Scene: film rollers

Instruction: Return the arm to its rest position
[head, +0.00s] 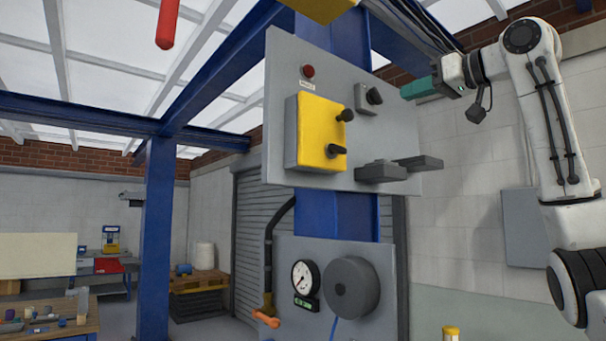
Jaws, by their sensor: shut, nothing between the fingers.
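My white arm (545,110) reaches up along the right side of the picture, bent at a high elbow. My gripper (404,91), with green fingers, points left at the end of the arm. It is shut and empty. It shows just right of a black rotary knob (374,96) on the grey upper panel (285,75), overlapping the panel's right edge in the picture. I cannot tell how far it is from the panel. A dark part with a cable hangs below my wrist.
The panel carries a yellow box (318,128) with black knobs, a red button (308,71) and dark grey blocks (380,171). A lower panel (300,250) holds a gauge (304,278) and a round grey drum (350,287). A blue column (155,240) stands left.

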